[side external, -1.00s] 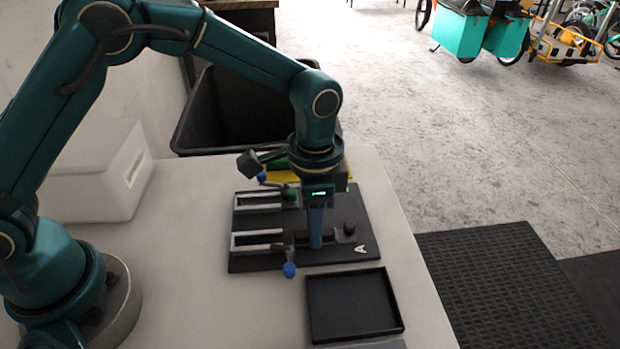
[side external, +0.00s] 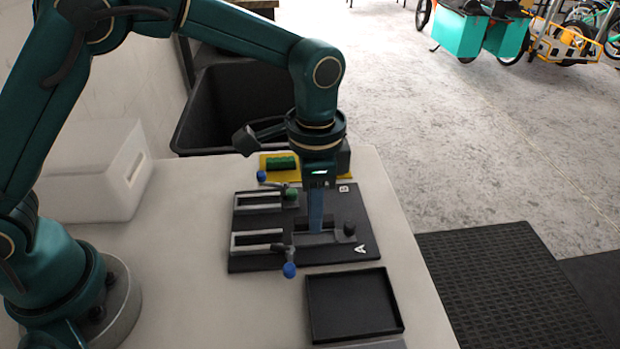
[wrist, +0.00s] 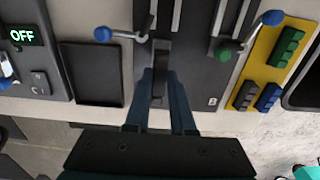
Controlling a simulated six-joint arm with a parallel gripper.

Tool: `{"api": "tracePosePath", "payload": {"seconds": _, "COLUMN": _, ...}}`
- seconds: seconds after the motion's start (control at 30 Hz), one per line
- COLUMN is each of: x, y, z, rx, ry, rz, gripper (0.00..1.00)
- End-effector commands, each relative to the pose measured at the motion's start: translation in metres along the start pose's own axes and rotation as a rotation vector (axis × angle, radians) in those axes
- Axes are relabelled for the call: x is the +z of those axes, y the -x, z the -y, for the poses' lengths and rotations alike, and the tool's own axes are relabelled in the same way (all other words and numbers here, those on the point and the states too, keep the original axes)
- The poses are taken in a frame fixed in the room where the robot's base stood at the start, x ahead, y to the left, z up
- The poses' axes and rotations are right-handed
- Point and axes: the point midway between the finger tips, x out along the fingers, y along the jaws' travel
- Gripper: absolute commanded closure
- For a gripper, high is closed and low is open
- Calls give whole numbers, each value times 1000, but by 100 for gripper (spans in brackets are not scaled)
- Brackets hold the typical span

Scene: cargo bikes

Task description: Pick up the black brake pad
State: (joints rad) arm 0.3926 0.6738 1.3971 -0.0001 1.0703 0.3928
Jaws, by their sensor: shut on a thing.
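My gripper (side external: 316,225) points straight down over the A end of the black fixture plate (side external: 240,264). Its blue fingers are shut on a narrow dark piece, the black brake pad (wrist: 160,88), which shows between them in the wrist view. In the side view the fingers largely hide the pad, and I cannot tell whether it is clear of the plate. Another black block (wrist: 245,95) lies on the yellow tray (wrist: 262,52) beside the B end.
Green (wrist: 287,46) and blue (wrist: 268,97) blocks also sit on the yellow tray. An empty black tray (side external: 352,304) lies in front; a black bin (side external: 215,110) stands behind.

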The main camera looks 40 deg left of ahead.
Motion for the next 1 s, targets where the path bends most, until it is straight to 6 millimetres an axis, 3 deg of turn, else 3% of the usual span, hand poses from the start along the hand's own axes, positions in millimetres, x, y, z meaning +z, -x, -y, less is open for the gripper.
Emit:
{"api": "tracePosePath", "payload": {"seconds": 0.7, "x": 0, "y": 34, "z": 0, "rx": 0, "ry": 0, "rz": 0, "gripper": 100}}
{"api": "tracePosePath", "payload": {"seconds": 1.0, "x": 0, "y": 38, "z": 0, "rx": 0, "ry": 0, "rz": 0, "gripper": 100}}
